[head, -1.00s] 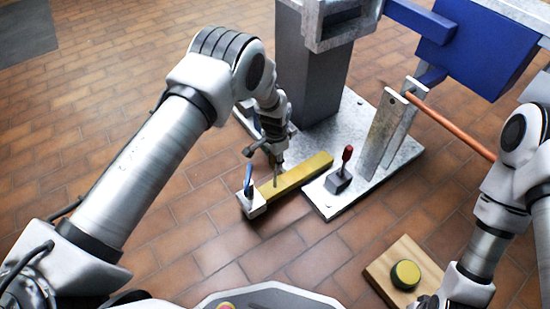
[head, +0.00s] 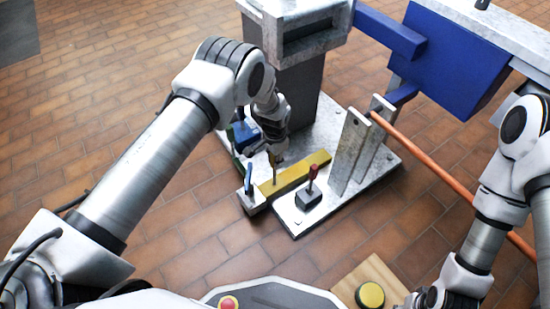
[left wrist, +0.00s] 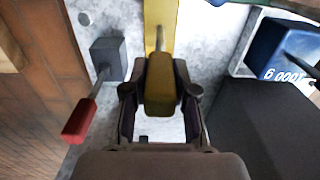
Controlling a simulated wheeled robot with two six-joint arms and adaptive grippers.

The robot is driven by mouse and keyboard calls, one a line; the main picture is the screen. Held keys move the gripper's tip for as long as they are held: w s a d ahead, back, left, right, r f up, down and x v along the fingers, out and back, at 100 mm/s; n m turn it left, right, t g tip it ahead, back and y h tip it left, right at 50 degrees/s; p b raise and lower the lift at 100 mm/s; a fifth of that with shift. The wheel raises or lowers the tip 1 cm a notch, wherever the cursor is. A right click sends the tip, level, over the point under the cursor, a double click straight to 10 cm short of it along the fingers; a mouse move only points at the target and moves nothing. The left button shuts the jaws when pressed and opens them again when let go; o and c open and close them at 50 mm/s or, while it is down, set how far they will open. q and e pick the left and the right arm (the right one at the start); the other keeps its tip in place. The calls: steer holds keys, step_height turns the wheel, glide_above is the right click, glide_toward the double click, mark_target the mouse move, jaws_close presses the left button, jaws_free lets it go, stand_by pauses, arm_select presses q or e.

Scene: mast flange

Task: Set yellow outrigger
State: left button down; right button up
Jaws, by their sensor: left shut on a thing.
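The yellow outrigger (head: 303,173) is a long bar lying low along the near left side of the galvanised base plate (head: 350,192). A grey block with a blue lever is at its near end. My left gripper (head: 274,157) is above the bar and shut on an upright yellow handle (head: 273,172). In the left wrist view the fingers (left wrist: 160,100) close on a yellow block (left wrist: 160,88), with the yellow bar (left wrist: 160,25) behind it.
A red lever (head: 313,172) stands on the plate near the bar, also in the left wrist view (left wrist: 77,120). The blue lever (head: 249,179) stands left. A grey mast (head: 296,85) rises behind. An orange pole (head: 430,165) slants right. A board with a yellow button (head: 370,295) lies in front.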

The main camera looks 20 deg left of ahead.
arm_select(q)
steer(key=c, duration=1.3)
jaws_free()
steer(key=shift+w+d, duration=0.1)
steer(key=shift+w, duration=0.1)
steer(key=o, duration=0.4)
steer(key=shift+d, duration=0.1)
step_height(320, 180, up, 12)
